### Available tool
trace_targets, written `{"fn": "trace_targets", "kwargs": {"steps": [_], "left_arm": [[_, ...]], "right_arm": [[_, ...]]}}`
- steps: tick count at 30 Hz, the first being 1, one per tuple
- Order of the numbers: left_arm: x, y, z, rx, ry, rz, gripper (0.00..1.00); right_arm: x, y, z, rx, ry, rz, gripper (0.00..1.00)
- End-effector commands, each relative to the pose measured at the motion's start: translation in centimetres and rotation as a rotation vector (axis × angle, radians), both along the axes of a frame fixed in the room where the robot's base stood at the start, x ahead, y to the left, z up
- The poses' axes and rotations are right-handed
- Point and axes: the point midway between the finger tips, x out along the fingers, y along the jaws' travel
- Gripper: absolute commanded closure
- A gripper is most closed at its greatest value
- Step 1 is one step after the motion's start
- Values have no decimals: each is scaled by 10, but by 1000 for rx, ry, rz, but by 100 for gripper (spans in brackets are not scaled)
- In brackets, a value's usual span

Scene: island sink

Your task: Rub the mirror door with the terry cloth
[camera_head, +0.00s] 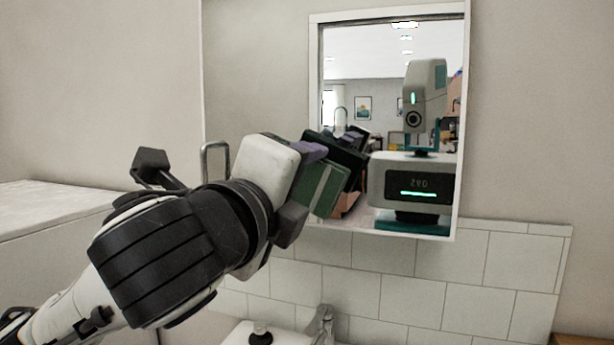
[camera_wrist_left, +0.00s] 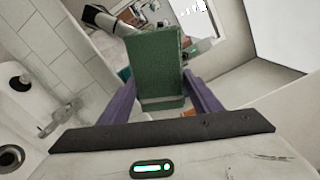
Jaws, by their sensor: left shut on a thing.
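The mirror door (camera_head: 345,55) is a white-framed mirror on the wall, upright in the head view. It reflects my own head and body and a room behind. My left gripper (camera_head: 312,180), with purple fingers, is at the mirror's lower left corner. It is shut on the green terry cloth (camera_head: 327,190), which looks like a folded block with a pale band. In the left wrist view the cloth (camera_wrist_left: 155,62) stands between the fingers, its far end toward the mirror. I cannot tell whether the cloth touches the glass. My right gripper is not in view.
Pale wall tiles (camera_head: 410,300) run below the mirror. A tap (camera_head: 322,325) and white basin sit at the bottom. A metal loop (camera_head: 214,160) shows behind my left arm. A white surface (camera_head: 50,210) is at the left.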

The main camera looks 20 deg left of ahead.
Motion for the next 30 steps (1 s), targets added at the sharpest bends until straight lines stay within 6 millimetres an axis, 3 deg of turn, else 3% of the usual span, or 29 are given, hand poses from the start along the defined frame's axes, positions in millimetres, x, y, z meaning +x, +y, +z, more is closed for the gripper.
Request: {"fn": "trace_targets", "kwargs": {"steps": [10,21,30], "left_arm": [[-3,0,0,0,0,0,60],[-30,1,1,1,0,0,60],[-32,1,0,0,0,0,60]], "right_arm": [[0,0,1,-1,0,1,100],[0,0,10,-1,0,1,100],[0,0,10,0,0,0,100]]}}
